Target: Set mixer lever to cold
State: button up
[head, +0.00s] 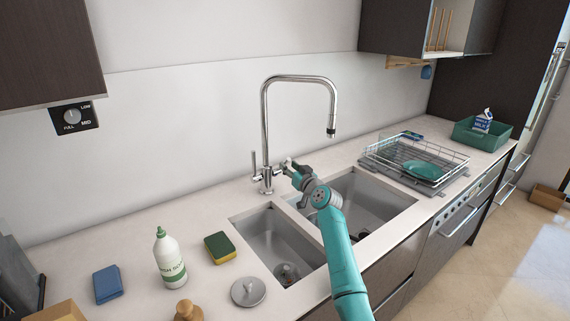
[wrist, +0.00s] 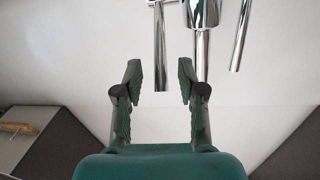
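The chrome mixer tap (head: 265,130) stands behind the sinks with a tall squared spout. An upright lever (head: 254,160) is on its left side in the head view. My gripper (head: 287,165) is close to the tap's right side and hides part of it. In the wrist view, my gripper (wrist: 160,78) is open, with nothing gripped. That view looks upside down. One chrome lever (wrist: 160,50) lines up with the gap between the fingers; I cannot tell its depth. The tap body (wrist: 202,12) and a second, slanted lever (wrist: 241,35) are to its right.
Two sink bowls (head: 380,200) lie below my arm. A soap bottle (head: 170,260), sponge (head: 220,248), blue sponge (head: 107,284) and round metal lid (head: 248,292) are on the left counter. A dish rack (head: 415,160) and green tray (head: 483,135) stand on the right.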

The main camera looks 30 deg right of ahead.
aim_at(285, 162)
jog(key=shift+w+d, duration=0.2)
jog(key=shift+w, duration=1.65)
grip_shut()
